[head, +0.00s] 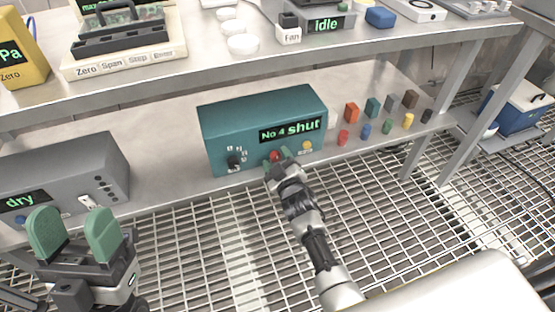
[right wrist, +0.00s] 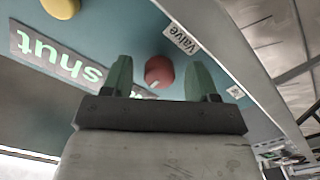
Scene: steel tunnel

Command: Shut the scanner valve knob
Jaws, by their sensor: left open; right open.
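The scanner is a teal box (head: 225,125) on the lower shelf, and its display (head: 291,130) reads "No 4 shut". Its red valve knob (head: 274,155) is low on the front face. In the right wrist view the knob (right wrist: 159,71) has a pale mark and sits beside a "Valve" label (right wrist: 180,38). My right gripper (head: 279,156) is at the knob, open, with one green finger on each side of it and visible gaps between. My left gripper (head: 75,233) is open and empty, in front of the grey box at the left.
A black selector knob (head: 234,162) and a yellow button (head: 307,146) flank the valve knob. A grey box (head: 65,175) reading "dry" stands left. Several small coloured blocks and cylinders stand right of the scanner. The upper shelf (head: 215,62) overhangs behind.

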